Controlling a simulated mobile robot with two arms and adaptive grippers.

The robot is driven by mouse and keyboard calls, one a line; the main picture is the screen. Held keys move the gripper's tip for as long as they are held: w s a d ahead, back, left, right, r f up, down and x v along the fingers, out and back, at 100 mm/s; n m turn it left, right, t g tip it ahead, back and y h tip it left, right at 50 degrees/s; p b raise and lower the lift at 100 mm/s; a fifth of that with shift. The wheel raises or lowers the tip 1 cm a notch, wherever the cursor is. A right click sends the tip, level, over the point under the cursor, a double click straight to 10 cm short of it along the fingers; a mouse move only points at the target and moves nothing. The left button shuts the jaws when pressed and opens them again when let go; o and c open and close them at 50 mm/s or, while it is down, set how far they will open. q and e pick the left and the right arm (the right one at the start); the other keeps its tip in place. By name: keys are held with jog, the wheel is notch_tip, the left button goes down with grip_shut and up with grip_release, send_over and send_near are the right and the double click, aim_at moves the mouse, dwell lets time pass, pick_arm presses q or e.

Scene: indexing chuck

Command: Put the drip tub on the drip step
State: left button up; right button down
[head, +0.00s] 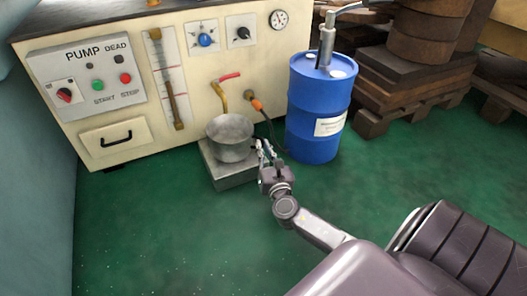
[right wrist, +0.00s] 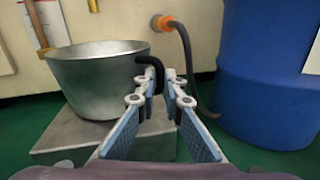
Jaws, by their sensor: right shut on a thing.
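The drip tub (head: 230,137) is a grey metal pot, upright, over the drip step (head: 234,178), a low grey metal block in front of the pump cabinet. It also shows in the right wrist view (right wrist: 92,84), with its base at the top of the step (right wrist: 65,138); I cannot tell whether it rests fully or hangs just above. My right gripper (head: 263,150) is at the tub's right side. In the right wrist view its fingers (right wrist: 162,82) are shut on the tub's black handle (right wrist: 147,62). My left gripper is not in view.
A yellow tap with a red lever (head: 222,90) is just above and behind the tub. An orange hose fitting (head: 257,105) with a dark hose is right of it. A blue drum (head: 318,110) stands close to my right gripper. Green floor (head: 150,225) is clear in front.

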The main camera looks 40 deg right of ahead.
jog(key=shift+r, duration=0.15)
jog(key=c, duration=2)
grip_release()
jog(key=shift+f, duration=0.2)
jog(key=shift+c, duration=0.2)
jog(key=shift+r, duration=0.1)
jog(key=shift+s+a, duration=0.15)
jog(key=shift+s, duration=0.15)
jog(key=p+v, duration=0.5)
jog(key=v, duration=0.6)
jog(key=shift+s, duration=0.2)
jog(key=shift+r, duration=0.1)
